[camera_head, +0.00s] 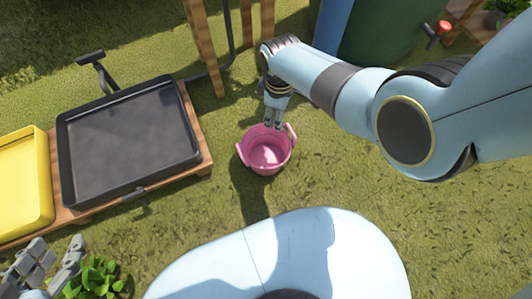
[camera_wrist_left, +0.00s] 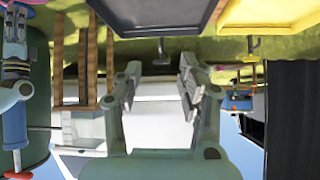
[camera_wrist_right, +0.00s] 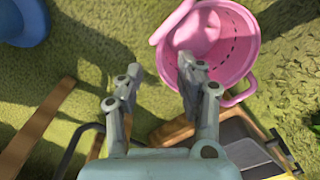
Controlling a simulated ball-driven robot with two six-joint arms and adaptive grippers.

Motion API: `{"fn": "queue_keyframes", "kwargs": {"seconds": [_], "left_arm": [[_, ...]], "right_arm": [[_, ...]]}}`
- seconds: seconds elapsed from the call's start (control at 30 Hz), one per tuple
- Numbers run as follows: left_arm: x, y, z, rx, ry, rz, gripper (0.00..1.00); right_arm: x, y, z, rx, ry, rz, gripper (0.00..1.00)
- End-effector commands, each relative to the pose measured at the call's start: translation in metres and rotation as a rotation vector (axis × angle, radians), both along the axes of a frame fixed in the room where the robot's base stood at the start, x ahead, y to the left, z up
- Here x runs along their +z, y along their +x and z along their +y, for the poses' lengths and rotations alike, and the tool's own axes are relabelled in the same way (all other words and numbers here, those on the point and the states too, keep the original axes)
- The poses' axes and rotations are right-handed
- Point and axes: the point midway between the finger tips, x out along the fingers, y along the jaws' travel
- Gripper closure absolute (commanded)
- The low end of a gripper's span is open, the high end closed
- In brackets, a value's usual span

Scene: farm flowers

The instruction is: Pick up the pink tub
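The pink tub (camera_head: 266,158) stands upright on the grass near the middle of the head view. It is round, looks empty and has a handle on each side. My right gripper (camera_head: 274,121) is at its far rim. In the right wrist view the tub (camera_wrist_right: 222,30) lies beyond the open fingers (camera_wrist_right: 158,75); one finger overlaps its rim, the other is clear of the tub. I cannot tell whether that finger touches it. My left gripper (camera_head: 52,260) is at the lower left of the head view, far from the tub. Its fingers (camera_wrist_left: 158,78) are apart and empty.
A black tray (camera_head: 130,140) and a yellow tray (camera_head: 22,180) sit on a wooden stand left of the tub. Wooden legs (camera_head: 204,50) and a green barrel (camera_head: 390,30) stand behind. A leafy plant (camera_head: 95,280) is beside my left gripper. Grass right of the tub is clear.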

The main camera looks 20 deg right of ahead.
Motion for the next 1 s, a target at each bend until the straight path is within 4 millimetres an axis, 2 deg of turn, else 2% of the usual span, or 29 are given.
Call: {"fn": "queue_keyframes", "kwargs": {"seconds": [0.1,0.33,0.57,0.8,1.0], "left_arm": [[-0.006,-0.005,-0.001,-0.005,-0.001,-0.049,0.60],[-0.004,-0.004,-0.002,-0.010,-0.003,-0.109,0.60],[0.012,0.010,-0.007,-0.031,-0.009,-0.306,0.60],[0.060,0.050,-0.011,-0.055,-0.008,-0.521,0.60],[0.101,0.075,-0.016,-0.075,-0.009,-0.699,0.60]], "right_arm": [[-0.010,-0.001,0.000,0.000,0.000,0.003,0.62],[-0.013,0.000,0.000,-0.001,0.000,0.000,0.62],[-0.031,0.000,0.003,-0.001,0.000,0.004,0.62],[-0.036,0.002,0.005,-0.001,0.001,0.001,0.62],[-0.043,0.003,0.007,-0.001,0.000,0.001,0.62]]}}
